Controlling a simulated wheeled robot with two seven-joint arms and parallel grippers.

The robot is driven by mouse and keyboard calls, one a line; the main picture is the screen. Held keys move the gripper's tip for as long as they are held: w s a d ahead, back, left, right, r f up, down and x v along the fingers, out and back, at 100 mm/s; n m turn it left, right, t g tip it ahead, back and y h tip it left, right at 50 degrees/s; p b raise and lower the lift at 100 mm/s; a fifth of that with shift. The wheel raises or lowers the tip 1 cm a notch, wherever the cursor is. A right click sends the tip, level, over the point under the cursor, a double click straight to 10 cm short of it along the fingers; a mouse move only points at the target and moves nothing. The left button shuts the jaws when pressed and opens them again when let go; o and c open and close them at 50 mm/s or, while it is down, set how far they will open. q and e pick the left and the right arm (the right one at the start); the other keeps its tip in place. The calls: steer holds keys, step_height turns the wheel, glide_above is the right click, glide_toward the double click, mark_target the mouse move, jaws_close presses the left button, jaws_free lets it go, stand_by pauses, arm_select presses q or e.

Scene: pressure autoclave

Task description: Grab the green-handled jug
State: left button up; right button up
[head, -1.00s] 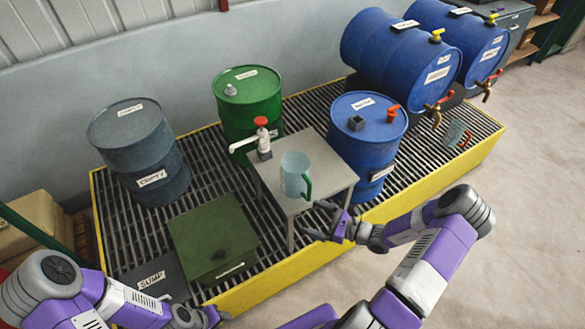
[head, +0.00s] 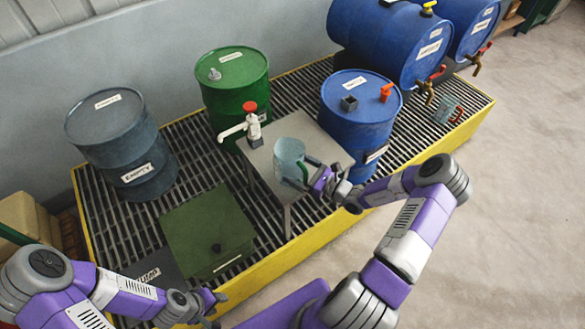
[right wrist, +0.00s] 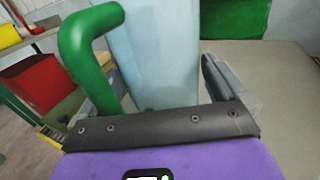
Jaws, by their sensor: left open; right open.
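The green-handled jug (head: 289,158) is pale blue and stands upright on the small grey table (head: 262,170). In the right wrist view the jug's body (right wrist: 152,60) and its green handle (right wrist: 80,58) fill the space in front of my right gripper (right wrist: 160,100). That gripper is open, with the handle toward its left side and a grey finger visible at the right of the jug. In the head view my right gripper (head: 312,176) is at the jug's handle side. I cannot tell whether it touches. My left gripper (head: 212,304) is open and empty, low near the yellow platform edge.
A white pump with a red knob (head: 249,122) stands behind the jug. Blue (head: 360,120), green (head: 236,92) and grey (head: 122,142) drums surround the table on the grating. A red-handled jug (head: 448,110) stands at the right. A dark green box (head: 207,230) sits at front left.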

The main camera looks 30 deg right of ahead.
steer(key=c, duration=0.7)
steer(key=shift+r, duration=0.1)
steer(key=shift+c, duration=0.2)
